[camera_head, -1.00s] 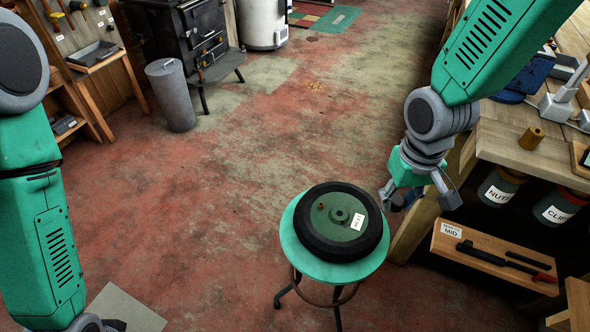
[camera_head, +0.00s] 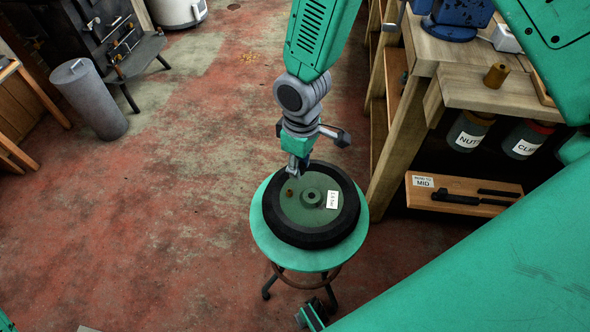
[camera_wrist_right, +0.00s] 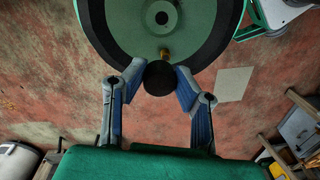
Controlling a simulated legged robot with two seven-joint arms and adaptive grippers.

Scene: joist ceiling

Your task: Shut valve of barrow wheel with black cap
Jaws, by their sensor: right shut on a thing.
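The barrow wheel (camera_head: 345,229), a black tyre around a green hub, lies flat on a round green-topped stool (camera_head: 262,238). Its small brass valve (camera_head: 289,193) stands up on the left of the hub; it also shows in the right wrist view (camera_wrist_right: 165,53). My right gripper (camera_head: 296,170) is over the wheel's far edge, close to the valve. In the right wrist view, its fingers (camera_wrist_right: 160,80) are shut on the round black cap (camera_wrist_right: 160,77). The cap appears right beside the valve; I cannot tell whether they touch.
The wooden bench (camera_head: 455,88) with a brass piece (camera_head: 496,75) on it stands right of the stool. Jars hang below it, above a small tool board (camera_head: 420,196). A grey cylinder (camera_head: 92,100) stands at the left. The floor left of the stool is clear.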

